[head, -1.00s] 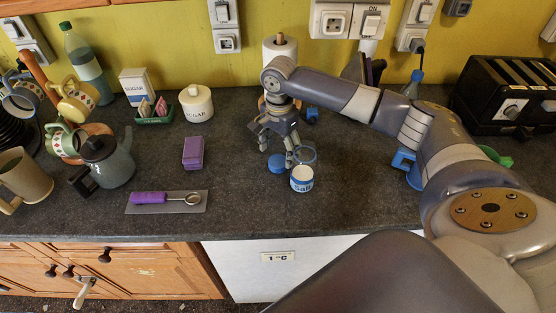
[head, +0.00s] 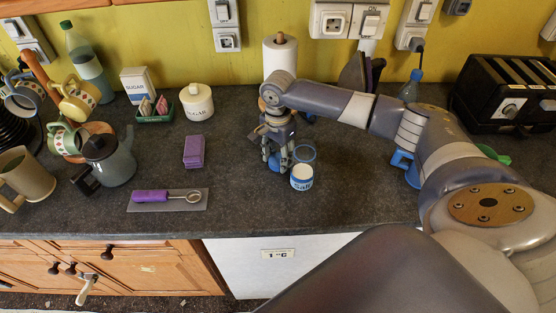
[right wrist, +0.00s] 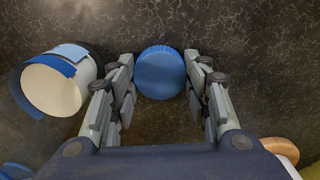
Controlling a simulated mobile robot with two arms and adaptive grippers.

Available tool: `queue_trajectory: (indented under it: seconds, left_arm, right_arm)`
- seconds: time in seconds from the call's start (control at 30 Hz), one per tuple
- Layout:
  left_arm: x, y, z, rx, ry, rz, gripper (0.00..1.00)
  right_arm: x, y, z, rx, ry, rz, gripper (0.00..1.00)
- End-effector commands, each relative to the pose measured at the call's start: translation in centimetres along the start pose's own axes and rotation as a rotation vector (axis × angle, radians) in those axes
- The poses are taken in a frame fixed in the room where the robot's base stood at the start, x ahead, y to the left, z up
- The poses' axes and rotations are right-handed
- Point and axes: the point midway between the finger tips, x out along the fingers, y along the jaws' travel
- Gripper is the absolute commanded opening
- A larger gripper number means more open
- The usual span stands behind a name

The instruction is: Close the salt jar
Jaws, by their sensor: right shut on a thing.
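The salt jar (head: 301,184), white with blue lettering and a blue base, stands upright and open on the dark worktop, its white contents showing. The jar also shows at the left of the right wrist view (right wrist: 55,88). Its round blue lid (right wrist: 160,72) is between the fingers of my right gripper (right wrist: 158,92). In the head view my right gripper (head: 277,162) points down just left of the jar, shut on the lid (head: 274,163), which its fingers partly hide. The lid is apart from the jar. My left gripper is not in view.
A paper roll (head: 279,57) stands behind. The worktop in front of the jar is clear.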

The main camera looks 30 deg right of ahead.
Motion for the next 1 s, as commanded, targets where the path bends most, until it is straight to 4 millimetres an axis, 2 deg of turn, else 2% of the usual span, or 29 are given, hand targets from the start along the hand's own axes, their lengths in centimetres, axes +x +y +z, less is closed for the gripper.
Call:
queue_trajectory:
  seconds: [0.3,0.43,0.7,0.83,1.0]
  left_arm:
    - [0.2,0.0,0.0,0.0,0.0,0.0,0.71]
    - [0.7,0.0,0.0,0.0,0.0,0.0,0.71]
    - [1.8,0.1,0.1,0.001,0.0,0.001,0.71]
    - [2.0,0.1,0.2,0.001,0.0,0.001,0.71]
    - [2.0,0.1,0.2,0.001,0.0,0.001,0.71]
  right_arm:
    - [-0.6,-0.1,0.0,0.0,0.0,-0.003,0.35]
    - [-2.5,-0.1,-0.1,0.0,0.001,-0.005,0.35]
    - [-7.8,-0.1,0.0,0.0,0.001,-0.004,0.35]
    - [-9.4,-0.1,0.0,0.0,-0.001,-0.001,0.35]
    - [-10.0,0.0,0.0,0.0,-0.001,0.0,0.35]
